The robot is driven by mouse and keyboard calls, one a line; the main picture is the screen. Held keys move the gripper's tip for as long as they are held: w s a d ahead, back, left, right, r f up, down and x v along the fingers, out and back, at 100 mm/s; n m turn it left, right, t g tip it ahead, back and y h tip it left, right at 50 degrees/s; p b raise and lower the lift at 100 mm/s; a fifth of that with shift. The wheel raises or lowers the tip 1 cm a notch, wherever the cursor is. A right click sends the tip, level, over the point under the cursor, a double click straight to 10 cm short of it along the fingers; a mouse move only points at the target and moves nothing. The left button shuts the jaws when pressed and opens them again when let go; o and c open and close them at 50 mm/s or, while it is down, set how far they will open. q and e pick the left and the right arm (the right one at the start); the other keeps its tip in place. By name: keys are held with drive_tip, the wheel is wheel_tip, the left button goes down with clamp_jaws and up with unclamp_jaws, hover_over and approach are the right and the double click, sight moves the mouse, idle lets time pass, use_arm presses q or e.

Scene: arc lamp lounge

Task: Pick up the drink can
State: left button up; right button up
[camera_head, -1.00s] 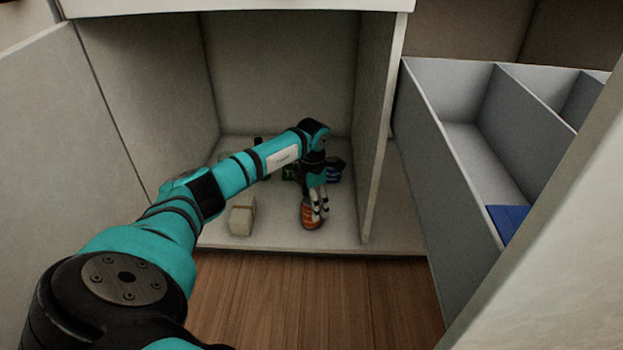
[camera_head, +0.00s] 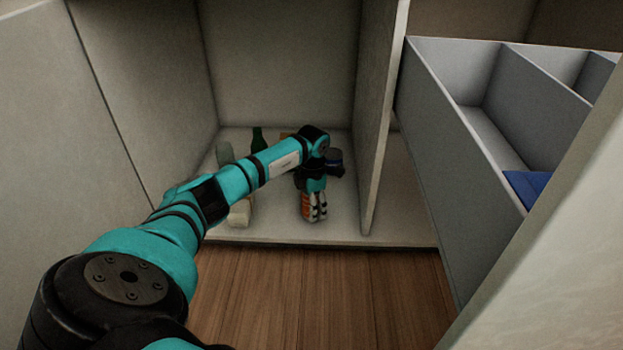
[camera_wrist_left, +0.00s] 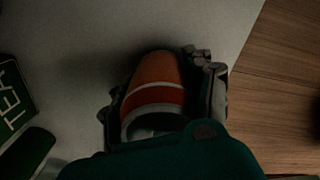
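The drink can (camera_wrist_left: 155,75), orange-red with a pale band, is between the fingers of my left gripper (camera_wrist_left: 165,95) in the left wrist view. One finger is on each side of it, very close; I cannot tell whether both touch. In the head view the can (camera_head: 306,203) is low on the cabinet floor near its front edge, partly hidden by my left gripper (camera_head: 315,208), which reaches down over it. Whether the can is lifted at all cannot be told. My right gripper is not in view.
The cabinet's right wall (camera_head: 384,130) is close beside the gripper. A pale block (camera_head: 240,213) stands to the left. An open grey drawer (camera_head: 450,150) juts out at right.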

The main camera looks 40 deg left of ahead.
use_arm(q)
drive_tip(key=shift+c, duration=1)
drive_tip(key=shift+r, duration=0.15)
